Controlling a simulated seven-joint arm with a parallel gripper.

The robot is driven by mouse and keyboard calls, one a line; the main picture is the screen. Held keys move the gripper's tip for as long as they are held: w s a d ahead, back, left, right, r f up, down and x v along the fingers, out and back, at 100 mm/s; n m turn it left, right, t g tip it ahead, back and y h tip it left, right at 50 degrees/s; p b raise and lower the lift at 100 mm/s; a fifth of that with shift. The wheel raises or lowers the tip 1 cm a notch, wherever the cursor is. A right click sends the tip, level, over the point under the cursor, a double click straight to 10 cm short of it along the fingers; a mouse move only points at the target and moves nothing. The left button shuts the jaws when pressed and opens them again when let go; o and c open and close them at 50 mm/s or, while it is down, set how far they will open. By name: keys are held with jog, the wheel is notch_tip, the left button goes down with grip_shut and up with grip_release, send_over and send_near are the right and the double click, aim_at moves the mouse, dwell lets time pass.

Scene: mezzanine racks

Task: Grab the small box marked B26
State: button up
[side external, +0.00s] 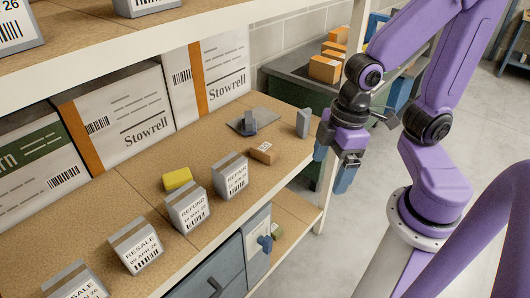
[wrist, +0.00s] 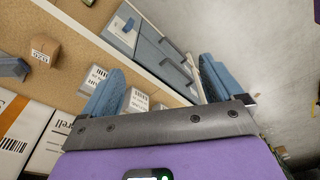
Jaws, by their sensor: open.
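A small brown cardboard box (side external: 262,153) with a white label lies on the shelf board near its right end. It also shows at the upper left of the wrist view (wrist: 44,51); its label is too small to read surely as B26. My gripper (side external: 333,165) is open and empty, out past the shelf's front edge, to the right of the brown box and apart from it. In the wrist view both blue fingers of my gripper (wrist: 158,88) are spread, with the shelf edge and grey boxes behind them.
A yellow block (side external: 177,179), a grey plate (side external: 240,125) and a grey upright block (side external: 303,122) stand near the brown box. Large Stowrell cartons (side external: 212,78) fill the back.

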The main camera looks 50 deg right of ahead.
jog(key=w+a+f+m+t+y, duration=0.2)
jog(key=w+f+m+t, duration=0.3)
jog(key=w, duration=0.7)
jog(key=m+t+h, duration=0.1)
jog(key=m+t, duration=0.6)
jog(key=m, duration=0.1)
send_over(265, 151)
jog(key=s+a, duration=0.1)
jog(key=s, duration=0.1)
notch_tip(265, 151, down, 11)
jog(key=s+d+f, duration=0.1)
jog(key=d+f+n, duration=0.1)
jog(key=f, duration=0.1)
jog(key=s+d+f+n+h, duration=0.1)
jog(key=f, duration=0.1)
jog(key=shift+s+d+t, duration=0.15)
jog(key=shift+s+t, duration=0.2)
jog(key=shift+t, duration=0.05)
jog(key=shift+s+f+n, duration=0.3)
jog(key=shift+f+n, duration=0.1)
jog(key=shift+x, duration=3.7)
jog(key=shift+f, duration=0.1)
jog(key=c, duration=1.1)
